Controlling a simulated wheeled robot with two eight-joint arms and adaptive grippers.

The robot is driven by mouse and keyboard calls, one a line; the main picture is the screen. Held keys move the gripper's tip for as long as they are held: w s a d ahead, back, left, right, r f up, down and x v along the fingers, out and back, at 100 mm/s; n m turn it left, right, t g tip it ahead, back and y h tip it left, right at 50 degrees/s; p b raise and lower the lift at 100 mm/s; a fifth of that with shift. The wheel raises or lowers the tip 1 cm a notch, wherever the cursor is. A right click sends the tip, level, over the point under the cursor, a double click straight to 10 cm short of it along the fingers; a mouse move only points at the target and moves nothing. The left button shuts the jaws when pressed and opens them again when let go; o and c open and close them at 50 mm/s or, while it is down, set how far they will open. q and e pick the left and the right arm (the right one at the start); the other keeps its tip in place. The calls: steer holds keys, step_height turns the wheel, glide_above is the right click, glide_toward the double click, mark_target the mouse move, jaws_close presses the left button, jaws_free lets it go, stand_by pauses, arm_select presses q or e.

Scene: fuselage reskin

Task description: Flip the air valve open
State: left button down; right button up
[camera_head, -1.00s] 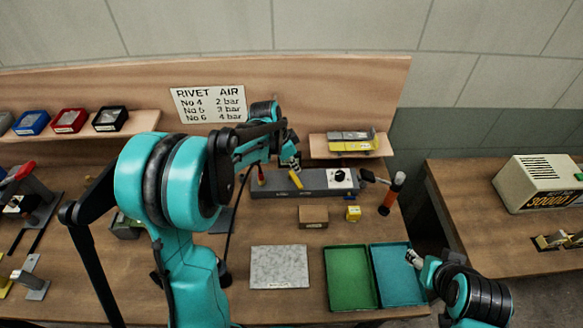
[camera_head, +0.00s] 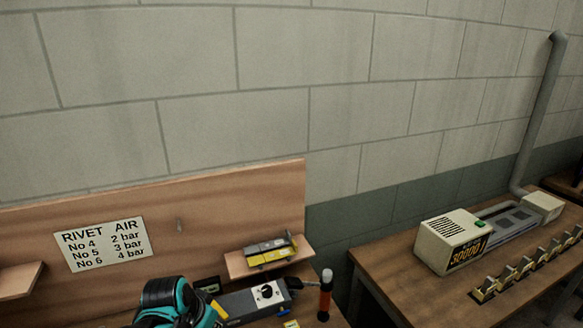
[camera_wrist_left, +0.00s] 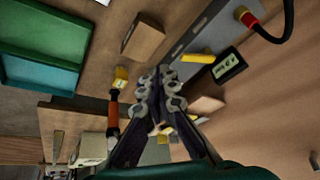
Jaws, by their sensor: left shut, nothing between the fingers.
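The grey air bar (camera_head: 243,302) lies at the bottom of the head view, partly hidden by my left arm. Its yellow valve lever (camera_head: 219,310) shows just beside the teal arm. In the left wrist view the yellow lever (camera_wrist_left: 198,58) sits at an angle to the grey bar (camera_wrist_left: 205,30). My left gripper (camera_wrist_left: 162,75) is shut and empty, with its fingertips to the left of the lever in that view; I cannot tell whether they touch anything. A white panel with a black knob (camera_head: 267,291) is at the bar's right end. My right gripper is out of view.
An orange-handled tool (camera_head: 325,295) stands right of the bar. A small shelf (camera_head: 240,265) is above it. The wrist view shows a brown box (camera_wrist_left: 143,38), a yellow block (camera_wrist_left: 121,75), a green tray (camera_wrist_left: 45,35), a black display (camera_wrist_left: 229,66) and a red hose fitting (camera_wrist_left: 248,18).

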arm_select(q)
steer(key=s+d+f+n+t+b, duration=0.15)
steer(key=s+f+n+b, duration=0.35)
steer(key=s, duration=0.5)
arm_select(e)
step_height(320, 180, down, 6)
arm_select(q)
steer(key=w+a+r+m+g+p, duration=0.1)
steer(key=w+r+m+p, duration=0.25)
steer(key=w, duration=0.55)
steer(key=w+r+m+g+p, duration=0.1)
steer(key=w+r+m+p, duration=0.25)
steer(key=w, duration=0.55)
steer(key=w+f, duration=0.3)
steer(key=f, duration=0.1)
steer(key=w+f+m+g+h, duration=0.1)
steer(key=w+f, duration=0.2)
steer(key=f, duration=0.2)
steer(key=w+f+m+p, duration=0.1)
steer(key=w+f, duration=0.3)
steer(key=f, duration=0.1)
steer(key=shift+d+h, duration=0.3)
steer(key=shift+d, duration=0.05)
steer(key=shift+s+a, duration=1.15)
steer(key=shift+s, duration=0.1)
steer(key=shift+s+a, duration=0.25)
steer(key=shift+s, duration=0.05)
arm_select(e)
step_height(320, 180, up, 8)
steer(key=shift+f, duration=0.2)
